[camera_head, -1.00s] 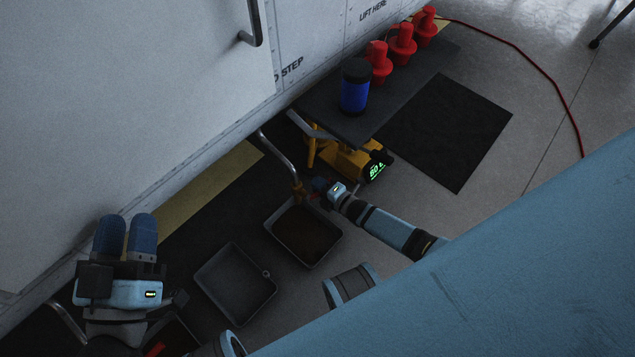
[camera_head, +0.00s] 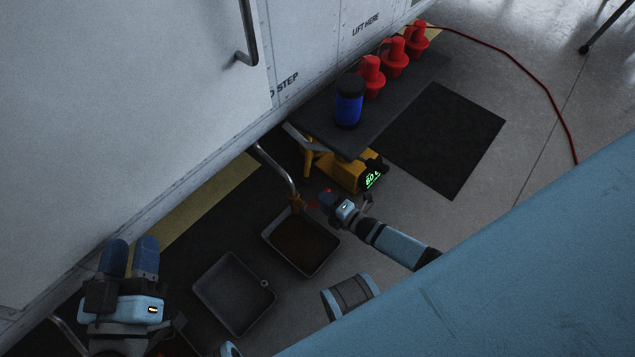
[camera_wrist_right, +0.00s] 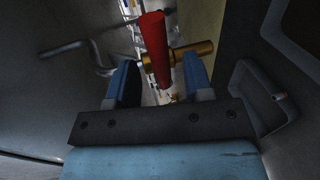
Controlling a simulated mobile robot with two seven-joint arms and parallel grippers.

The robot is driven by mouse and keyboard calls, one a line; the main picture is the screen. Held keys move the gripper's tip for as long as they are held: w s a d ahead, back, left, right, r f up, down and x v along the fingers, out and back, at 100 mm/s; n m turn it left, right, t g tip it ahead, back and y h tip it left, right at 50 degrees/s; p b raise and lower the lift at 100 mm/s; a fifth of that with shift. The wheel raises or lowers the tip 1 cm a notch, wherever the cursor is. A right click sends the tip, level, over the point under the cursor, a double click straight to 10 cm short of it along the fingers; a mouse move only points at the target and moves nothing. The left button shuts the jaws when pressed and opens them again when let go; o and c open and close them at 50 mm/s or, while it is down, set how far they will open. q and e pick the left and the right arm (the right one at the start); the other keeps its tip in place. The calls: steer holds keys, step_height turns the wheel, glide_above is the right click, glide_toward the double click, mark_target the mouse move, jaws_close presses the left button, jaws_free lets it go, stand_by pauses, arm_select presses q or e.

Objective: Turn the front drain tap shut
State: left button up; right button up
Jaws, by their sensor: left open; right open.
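The drain tap (camera_head: 297,204) is a brass fitting on the end of a bent metal pipe, above a tray with dark brown contents. Its red handle (camera_head: 325,197) shows beside my right gripper (camera_head: 329,202) in the head view. In the right wrist view the long red handle (camera_wrist_right: 155,50) stands between my open fingers (camera_wrist_right: 160,82), with the brass body (camera_wrist_right: 190,53) behind it. I cannot tell whether a finger touches it. My left gripper (camera_head: 130,256) is open and empty at the lower left, near the white hull, far from this tap.
The brown-filled tray (camera_head: 270,242) lies under the tap, with a second, empty-looking tray (camera_head: 215,315) beside it. A yellow device (camera_head: 345,174) with a green display stands close behind my right gripper. A dark bench (camera_head: 330,135) carries a blue canister (camera_head: 349,105) and red plugs (camera_head: 372,78).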

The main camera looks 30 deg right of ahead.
arm_select(q)
steer(key=f, duration=0.1)
steer(key=a+f+g+y+p, duration=0.1)
steer(key=f, duration=0.1)
steer(key=f+g+y+p, duration=0.1)
steer(key=shift+s+a+f, duration=0.2)
steer(key=shift+a+f, duration=0.1)
steer(key=shift+a, duration=0.05)
arm_select(e)
steer(key=v, duration=0.9)
steer(key=shift+s, duration=0.15)
